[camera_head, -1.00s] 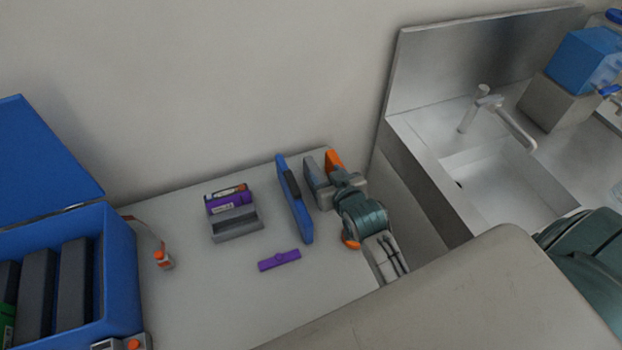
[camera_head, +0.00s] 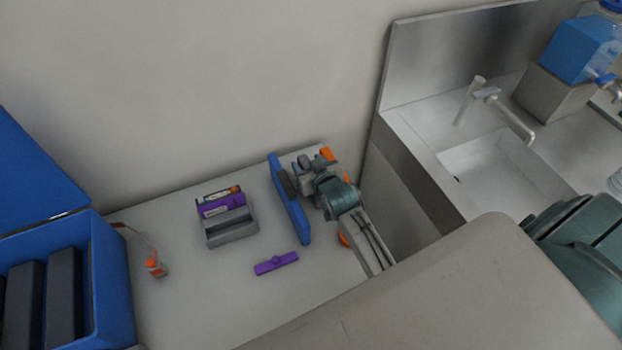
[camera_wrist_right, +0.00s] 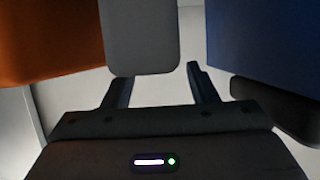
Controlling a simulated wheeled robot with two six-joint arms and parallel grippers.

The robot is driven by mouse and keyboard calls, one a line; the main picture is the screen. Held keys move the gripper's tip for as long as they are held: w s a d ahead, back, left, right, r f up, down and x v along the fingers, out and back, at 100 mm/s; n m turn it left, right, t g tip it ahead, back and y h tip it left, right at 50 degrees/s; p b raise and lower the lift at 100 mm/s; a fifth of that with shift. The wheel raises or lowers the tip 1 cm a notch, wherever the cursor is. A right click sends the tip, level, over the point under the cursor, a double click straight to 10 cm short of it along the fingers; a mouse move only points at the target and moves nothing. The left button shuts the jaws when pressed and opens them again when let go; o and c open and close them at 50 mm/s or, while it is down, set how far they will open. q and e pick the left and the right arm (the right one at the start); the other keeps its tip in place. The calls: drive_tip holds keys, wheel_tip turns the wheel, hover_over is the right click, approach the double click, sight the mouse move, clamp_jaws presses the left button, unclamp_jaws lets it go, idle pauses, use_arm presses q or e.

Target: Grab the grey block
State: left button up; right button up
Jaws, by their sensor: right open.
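The grey block (camera_wrist_right: 140,38) fills the upper middle of the right wrist view, with its rounded lower end close to the open fingers. It overlaps the tip of the left-hand finger in that picture; contact cannot be told. My right gripper (camera_wrist_right: 158,82) is open around or just beside the block's end. In the head view my right gripper (camera_head: 309,168) is at the back right of the table and largely hides the block. My left gripper is not in view.
An orange block (camera_wrist_right: 50,38) and a blue panel (camera_wrist_right: 262,45) flank the grey block closely. The panel (camera_head: 289,205) stands on the table (camera_head: 205,285), near a grey holder (camera_head: 230,231), a purple piece (camera_head: 276,263) and a blue case (camera_head: 115,280). A sink (camera_head: 495,165) lies right.

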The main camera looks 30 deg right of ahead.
sight(303, 157)
drive_tip(key=shift+p+x, duration=0.55)
drive_tip(key=shift+x, duration=1.3)
drive_tip(key=shift+d, duration=0.1)
drive_tip(key=shift+c, duration=0.2)
drive_tip(key=shift+s, duration=0.1)
clamp_jaws()
